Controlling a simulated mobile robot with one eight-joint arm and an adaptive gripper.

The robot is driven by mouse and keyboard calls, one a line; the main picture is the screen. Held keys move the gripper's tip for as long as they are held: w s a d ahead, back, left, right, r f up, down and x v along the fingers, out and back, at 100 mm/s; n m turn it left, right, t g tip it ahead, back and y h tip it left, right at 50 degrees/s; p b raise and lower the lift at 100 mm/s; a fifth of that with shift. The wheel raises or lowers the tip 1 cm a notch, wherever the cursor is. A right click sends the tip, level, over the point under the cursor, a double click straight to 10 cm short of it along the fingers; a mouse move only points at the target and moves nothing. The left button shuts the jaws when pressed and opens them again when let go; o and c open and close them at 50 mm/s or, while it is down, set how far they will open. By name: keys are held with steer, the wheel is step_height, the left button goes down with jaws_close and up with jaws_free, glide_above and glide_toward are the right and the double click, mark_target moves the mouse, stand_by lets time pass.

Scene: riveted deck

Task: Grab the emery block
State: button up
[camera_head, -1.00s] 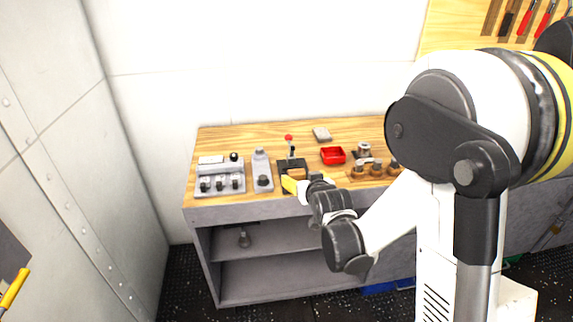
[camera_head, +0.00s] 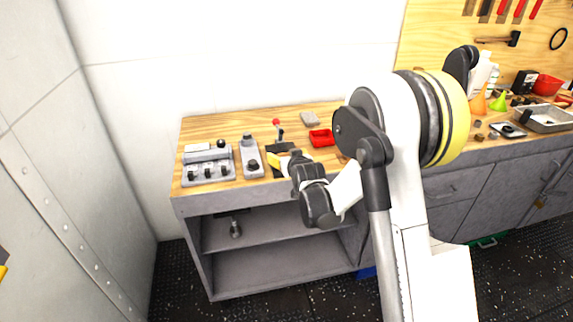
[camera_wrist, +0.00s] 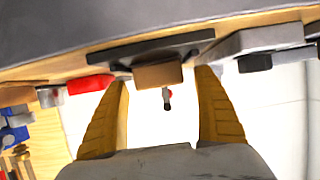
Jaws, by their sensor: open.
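A tan-brown block (camera_wrist: 158,76), which I take for the emery block, shows in the wrist view against a dark plate. My gripper (camera_wrist: 163,80) is open, with one yellow finger on each side of the block and a gap to each. In the head view my gripper (camera_head: 279,158) is at the front of the bench, by the black base of a red-knobbed lever (camera_head: 277,125). There the block is mostly hidden by my gripper. A flat grey block (camera_head: 309,118) lies further back on the bench.
Left of my gripper are a grey switch box (camera_head: 207,170) and a grey single-knob unit (camera_head: 249,157). Open shelves are below.

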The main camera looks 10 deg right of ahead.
steer(key=shift+w, duration=0.15)
steer(key=c, duration=1.3)
